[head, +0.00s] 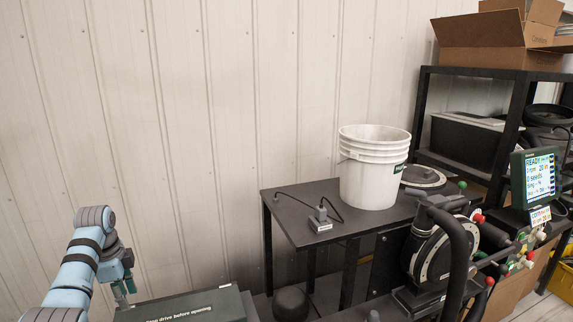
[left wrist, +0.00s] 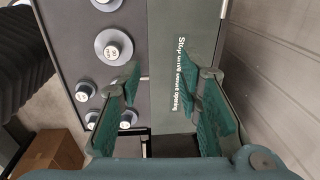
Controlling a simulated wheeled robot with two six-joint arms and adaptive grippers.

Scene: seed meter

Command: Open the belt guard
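The belt guard (head: 185,304) is a dark green cover lettered "drive before opening", at the bottom edge of the head view, where its lower part is cut off. It lies flat and looks closed. In the left wrist view the guard (left wrist: 185,35) shows its white lettering between and beyond the fingers. My left gripper (head: 124,288) is above the guard's left end in the head view. The left wrist view shows its two green-padded fingers (left wrist: 166,88) wide apart with nothing between them. I cannot see it touching the guard. My right gripper is in neither view.
Several round grey pulleys or knobs (left wrist: 113,46) sit on a panel beside the guard. A cardboard box (left wrist: 50,155) is at lower left. A black table (head: 300,225) carries a white bucket (head: 367,175). A monitor (head: 540,175) stands right. The ribbed wall (head: 200,130) is behind.

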